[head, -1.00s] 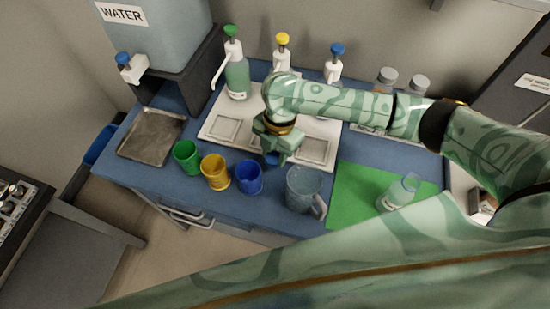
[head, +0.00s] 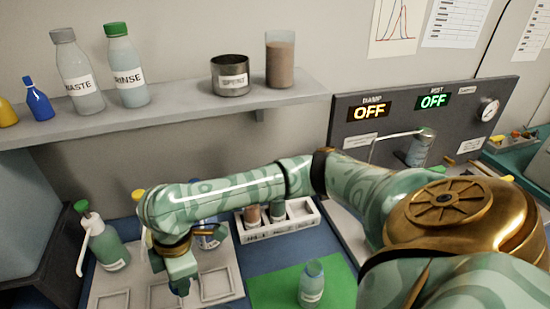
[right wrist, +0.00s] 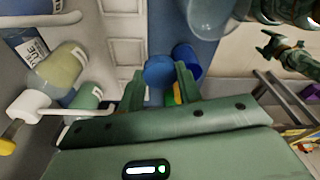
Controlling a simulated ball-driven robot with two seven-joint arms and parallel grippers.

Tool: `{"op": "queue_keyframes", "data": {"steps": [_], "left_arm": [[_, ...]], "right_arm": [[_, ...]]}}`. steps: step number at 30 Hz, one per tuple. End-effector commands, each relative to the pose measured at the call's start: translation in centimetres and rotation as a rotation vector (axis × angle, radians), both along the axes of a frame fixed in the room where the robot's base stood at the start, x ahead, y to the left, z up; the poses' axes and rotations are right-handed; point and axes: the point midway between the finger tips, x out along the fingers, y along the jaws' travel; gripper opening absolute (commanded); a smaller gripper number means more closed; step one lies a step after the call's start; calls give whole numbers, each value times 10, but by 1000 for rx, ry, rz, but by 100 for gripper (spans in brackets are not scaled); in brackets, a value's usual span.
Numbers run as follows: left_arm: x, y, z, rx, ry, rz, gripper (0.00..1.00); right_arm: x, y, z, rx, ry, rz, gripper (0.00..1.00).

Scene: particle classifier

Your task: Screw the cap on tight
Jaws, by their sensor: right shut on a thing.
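A small clear bottle (head: 313,287) stands upright on the green mat (head: 262,293) in the head view; I see no blue cap on it. My right gripper (head: 180,289) points down over the white tray, left of the bottle and apart from it. In the right wrist view my right gripper (right wrist: 160,92) is shut on a round blue cap (right wrist: 160,71) between its fingertips. My left gripper (right wrist: 274,48) seems to show small at the upper right of the right wrist view, too small to read its jaws.
Pump bottles (head: 103,242) stand left of my right arm. A white rack (head: 278,222) with jars sits behind the mat. A shelf (head: 200,108) holds several containers above. A control panel (head: 420,120) stands at the right. In the wrist view a blue cup (right wrist: 187,60) stands near the cap.

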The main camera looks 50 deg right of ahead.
Motion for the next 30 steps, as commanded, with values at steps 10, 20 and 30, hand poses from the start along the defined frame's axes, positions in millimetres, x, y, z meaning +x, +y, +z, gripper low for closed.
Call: {"op": "queue_keyframes", "data": {"steps": [10,20,30], "left_arm": [[0,0,-3,0,1,0,76],[0,0,-3,0,1,0,76],[-1,0,-3,-1,1,0,36]], "right_arm": [[-30,-41,73,1,-4,-967,10],[-44,-52,88,1,2,-1258,10],[-44,-52,88,1,2,-1258,10]]}}
